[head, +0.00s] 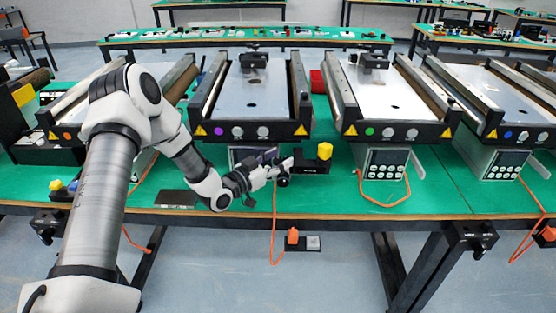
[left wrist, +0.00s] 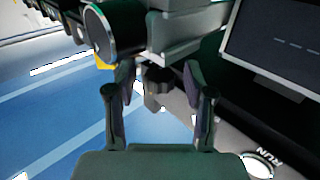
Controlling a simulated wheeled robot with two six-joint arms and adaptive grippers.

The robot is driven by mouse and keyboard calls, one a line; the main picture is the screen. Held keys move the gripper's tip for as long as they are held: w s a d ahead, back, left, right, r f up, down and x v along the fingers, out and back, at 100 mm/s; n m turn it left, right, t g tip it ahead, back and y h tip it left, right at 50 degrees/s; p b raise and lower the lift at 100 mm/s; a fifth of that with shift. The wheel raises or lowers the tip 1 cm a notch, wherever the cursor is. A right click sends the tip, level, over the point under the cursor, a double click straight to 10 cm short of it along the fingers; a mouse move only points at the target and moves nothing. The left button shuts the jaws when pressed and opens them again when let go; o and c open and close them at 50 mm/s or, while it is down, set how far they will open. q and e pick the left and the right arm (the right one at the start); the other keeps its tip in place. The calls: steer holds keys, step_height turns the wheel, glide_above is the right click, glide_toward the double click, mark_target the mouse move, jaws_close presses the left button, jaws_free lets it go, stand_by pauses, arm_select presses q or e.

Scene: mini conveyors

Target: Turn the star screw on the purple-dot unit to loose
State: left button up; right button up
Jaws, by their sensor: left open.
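The purple-dot unit (head: 252,95) is a mini conveyor on the green table, with a purple dot (head: 220,134) on its front panel. My left gripper (head: 281,172) is in front of it at the table's front edge, right of the control box. In the left wrist view my left gripper (left wrist: 157,90) is open, with one finger on each side of a small dark knob, which looks like the star screw (left wrist: 157,78). I cannot tell whether the fingers touch it. In the head view the screw is not clear behind the gripper. My right gripper is in neither view.
A yellow knob (head: 325,151) on a black block stands just right of my left gripper. The green-dot conveyor (head: 384,90) is further right. An orange cable (head: 273,225) hangs over the front edge. In the left wrist view, a RUN button (left wrist: 259,165) is at lower right.

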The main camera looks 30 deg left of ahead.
arm_select(q)
steer(key=shift+s, duration=0.15)
jaws_close()
steer(key=shift+y, duration=0.3)
